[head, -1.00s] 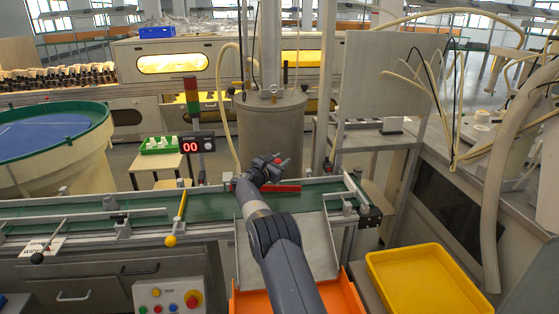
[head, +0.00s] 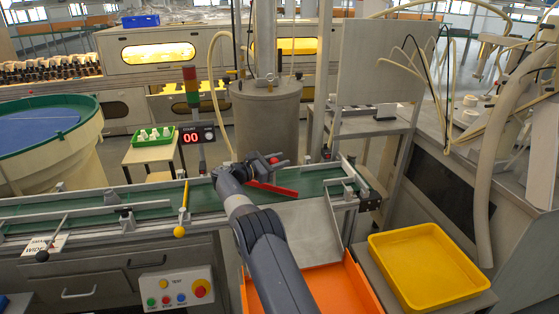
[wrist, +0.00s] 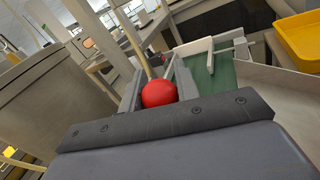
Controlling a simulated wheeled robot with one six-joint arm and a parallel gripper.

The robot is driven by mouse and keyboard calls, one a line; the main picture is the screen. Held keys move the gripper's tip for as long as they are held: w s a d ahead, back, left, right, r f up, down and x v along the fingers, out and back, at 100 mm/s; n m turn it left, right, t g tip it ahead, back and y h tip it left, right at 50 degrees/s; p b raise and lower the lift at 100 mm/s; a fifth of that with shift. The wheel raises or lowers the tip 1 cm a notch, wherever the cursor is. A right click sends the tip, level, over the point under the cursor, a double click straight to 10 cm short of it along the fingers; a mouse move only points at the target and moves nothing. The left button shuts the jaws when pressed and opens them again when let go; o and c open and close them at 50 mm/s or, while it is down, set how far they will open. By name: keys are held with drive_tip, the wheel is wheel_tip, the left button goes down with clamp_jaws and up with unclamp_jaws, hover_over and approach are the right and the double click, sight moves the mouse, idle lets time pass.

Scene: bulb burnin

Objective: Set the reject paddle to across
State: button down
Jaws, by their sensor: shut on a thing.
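The reject paddle (head: 274,189) is a red bar over the green conveyor belt (head: 318,188), slanting with its right end nearer to me. Its pivot end is partly hidden behind my arm. My gripper (head: 272,161) is above the belt beside the paddle. A red ball knob (wrist: 158,93) sits between my fingers (wrist: 158,88) in the wrist view, and my gripper is shut on it. The knob's stem is hidden.
A grey chute (head: 312,232) leads from the belt to an orange bin (head: 345,285). A yellow tray (head: 400,237) stands at the right. A yellow-knobbed lever (head: 180,231) and a button panel (head: 174,288) are at the left. A grey tank (head: 265,115) stands behind the belt.

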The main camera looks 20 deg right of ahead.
drive_tip(key=shift+f, duration=0.15)
drive_tip(key=c, duration=1.1)
unclamp_jaws()
drive_tip(key=shift+s+a, duration=0.1)
drive_tip(key=shift+o, duration=0.2)
drive_tip(key=v, duration=1.1)
drive_tip(key=x, duration=1.1)
